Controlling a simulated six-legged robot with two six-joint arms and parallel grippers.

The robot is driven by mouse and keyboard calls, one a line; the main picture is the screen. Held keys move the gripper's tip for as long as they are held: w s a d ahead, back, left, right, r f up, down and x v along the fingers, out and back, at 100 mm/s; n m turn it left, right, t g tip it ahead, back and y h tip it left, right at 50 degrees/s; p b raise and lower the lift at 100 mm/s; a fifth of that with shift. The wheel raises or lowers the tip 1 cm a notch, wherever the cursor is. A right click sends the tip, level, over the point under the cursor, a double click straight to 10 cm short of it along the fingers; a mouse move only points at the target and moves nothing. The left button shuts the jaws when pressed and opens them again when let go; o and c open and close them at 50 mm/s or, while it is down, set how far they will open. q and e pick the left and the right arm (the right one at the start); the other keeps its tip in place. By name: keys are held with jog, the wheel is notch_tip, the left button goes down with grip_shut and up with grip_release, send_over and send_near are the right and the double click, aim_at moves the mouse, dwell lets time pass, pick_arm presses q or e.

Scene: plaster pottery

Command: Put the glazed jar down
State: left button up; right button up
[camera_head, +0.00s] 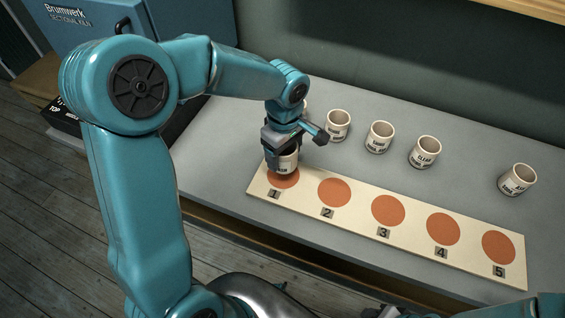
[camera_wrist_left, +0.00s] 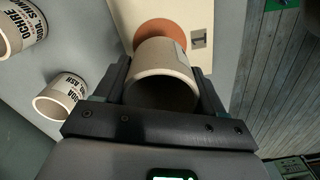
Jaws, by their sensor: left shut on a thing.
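The glazed jar (camera_head: 288,161) is a small cream cup with a dark printed label, mostly unreadable. My left gripper (camera_head: 281,150) is shut on it, one finger at each side. The jar is over the orange spot marked 1 on the cream board (camera_head: 358,225); whether its base touches the board I cannot tell. In the left wrist view the jar (camera_wrist_left: 163,72) shows its open mouth between the fingers of the gripper (camera_wrist_left: 163,95), with part of the orange spot (camera_wrist_left: 161,29) beyond it.
Several similar labelled cups stand behind the board on the grey bench, among them one in the middle (camera_head: 380,137) and one at the right (camera_head: 517,180). The spots marked 2 (camera_head: 334,192) to 5 (camera_head: 498,247) are bare. A blue kiln (camera_head: 90,40) stands at the back left.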

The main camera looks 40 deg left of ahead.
aim_at(283, 164)
pick_arm(q)
jog(key=shift+f, duration=2.45)
jog(key=shift+f, duration=0.15)
jog(key=o, duration=1.1)
jog(key=shift+o, duration=0.2)
jog(key=shift+a, duration=0.1)
notch_tip(283, 164, up, 12)
jog(key=shift+r, duration=0.25)
